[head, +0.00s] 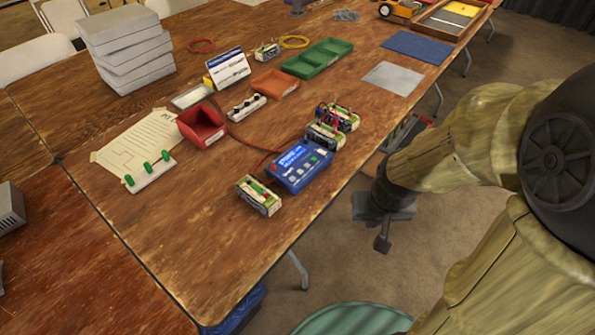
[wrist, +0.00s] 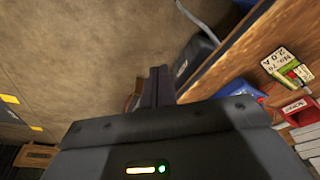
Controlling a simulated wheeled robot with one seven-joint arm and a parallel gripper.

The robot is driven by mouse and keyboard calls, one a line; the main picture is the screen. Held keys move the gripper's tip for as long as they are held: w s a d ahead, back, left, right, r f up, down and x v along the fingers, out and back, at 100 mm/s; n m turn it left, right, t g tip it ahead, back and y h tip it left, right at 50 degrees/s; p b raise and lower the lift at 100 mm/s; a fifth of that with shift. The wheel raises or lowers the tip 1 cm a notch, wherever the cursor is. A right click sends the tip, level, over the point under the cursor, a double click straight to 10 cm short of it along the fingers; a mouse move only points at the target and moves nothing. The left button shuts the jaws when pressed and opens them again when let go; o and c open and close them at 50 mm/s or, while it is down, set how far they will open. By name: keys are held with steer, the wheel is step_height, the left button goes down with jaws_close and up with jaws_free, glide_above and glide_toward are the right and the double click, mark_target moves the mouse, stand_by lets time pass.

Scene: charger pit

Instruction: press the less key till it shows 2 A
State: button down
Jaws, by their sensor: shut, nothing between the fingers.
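The blue charger (head: 300,168) sits near the table's front edge in the head view. It has a small display at its upper left and several small keys, one of them green. The display and key markings are too small to read. My gripper (head: 383,243) is shut and empty, hanging off the table's front edge, right of and apart from the charger. The dark fingers (wrist: 158,85) show together in the wrist view, over the floor. A blue thing (wrist: 240,90), perhaps the charger, is partly hidden behind my gripper's body there.
A battery pack (head: 258,195) stands left of the charger, others (head: 325,136) behind it. A labelled pack reading 2.0 A (wrist: 288,66) shows in the wrist view. A red bin (head: 202,125) and green tray (head: 318,58) stand farther back. The table's front-left part is clear.

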steer(key=w+r+n+t+p, duration=0.1)
steer(key=w+r+n+p, duration=0.4)
steer(key=w+p, duration=0.45)
steer(key=r+n+y+p, duration=0.2)
steer(key=n+y+p, duration=0.6)
steer(key=n+p, duration=1.35)
glide_above(300, 171)
steer(key=d+p, duration=0.1)
steer(key=p, duration=0.3)
steer(key=m, duration=0.5)
steer(key=shift+s+f, duration=0.1)
steer(key=shift+s, duration=0.15)
steer(key=shift+f+b, duration=2.95)
steer(key=shift+f, duration=1.45)
steer(key=shift+f, duration=0.1)
steer(key=shift+f+b, duration=0.3)
steer(key=shift+b, duration=0.15)
